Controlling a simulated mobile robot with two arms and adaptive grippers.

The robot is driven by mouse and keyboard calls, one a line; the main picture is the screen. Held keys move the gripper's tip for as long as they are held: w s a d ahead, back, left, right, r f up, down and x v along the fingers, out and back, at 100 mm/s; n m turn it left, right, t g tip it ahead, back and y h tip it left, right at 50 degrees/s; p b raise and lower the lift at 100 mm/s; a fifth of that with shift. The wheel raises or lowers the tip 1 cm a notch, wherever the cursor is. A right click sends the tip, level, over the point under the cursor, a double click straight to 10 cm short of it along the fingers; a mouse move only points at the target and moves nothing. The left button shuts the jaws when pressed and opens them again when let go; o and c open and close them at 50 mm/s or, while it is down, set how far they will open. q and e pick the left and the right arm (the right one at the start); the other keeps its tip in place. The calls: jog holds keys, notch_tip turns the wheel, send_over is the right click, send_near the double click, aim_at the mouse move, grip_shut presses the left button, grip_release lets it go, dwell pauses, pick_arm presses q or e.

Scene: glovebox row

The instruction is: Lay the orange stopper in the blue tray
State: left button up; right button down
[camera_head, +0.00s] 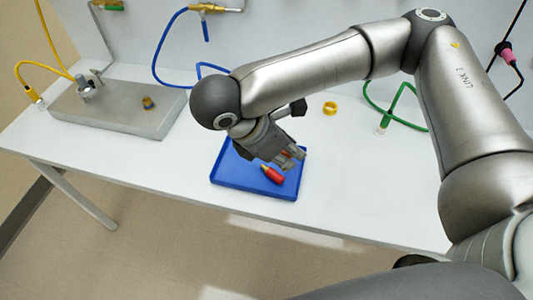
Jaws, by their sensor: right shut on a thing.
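The blue tray (228,182) lies on the white bench near its front edge. My right gripper (291,159) is over the right part of the tray, pointing down. It is shut on a small orange-red thing (287,153), mostly hidden by the fingers, which looks like the orange stopper. I cannot tell whether it touches the tray floor. A red piece with a yellow tip (272,175) lies in the tray just below and left of the fingers. My left gripper is not in view.
A yellow ring (330,108) stands on the bench behind the tray. A grey metal plate (120,112) with fittings is at the left. A green hose (400,107) and a blue hose (157,60) are at the back. The bench between plate and tray is clear.

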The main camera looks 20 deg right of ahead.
jog(key=shift+w+a+f+p, duration=0.3)
jog(key=shift+w+a+f, duration=0.5)
jog(key=shift+w+f, duration=1.15)
jog(key=shift+w+a+f+p, duration=0.3)
jog(key=shift+w+a+f, duration=0.45)
jog(key=shift+w+f, duration=1.15)
jog(key=shift+w+a+f+p, duration=0.3)
jog(key=shift+w+a+f, duration=0.7)
jog(key=shift+w, duration=1.6)
jog(key=f, duration=0.2)
jog(key=shift+d+f, duration=0.2)
jog(key=shift+f, duration=0.2)
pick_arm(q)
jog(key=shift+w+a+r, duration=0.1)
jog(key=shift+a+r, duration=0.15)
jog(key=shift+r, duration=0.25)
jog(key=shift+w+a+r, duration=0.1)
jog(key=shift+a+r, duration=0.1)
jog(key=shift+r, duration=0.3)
pick_arm(e)
jog(key=shift+f, duration=0.15)
jog(key=c, duration=1.3)
grip_release()
jog(key=shift+f, duration=0.1)
jog(key=shift+o, duration=0.2)
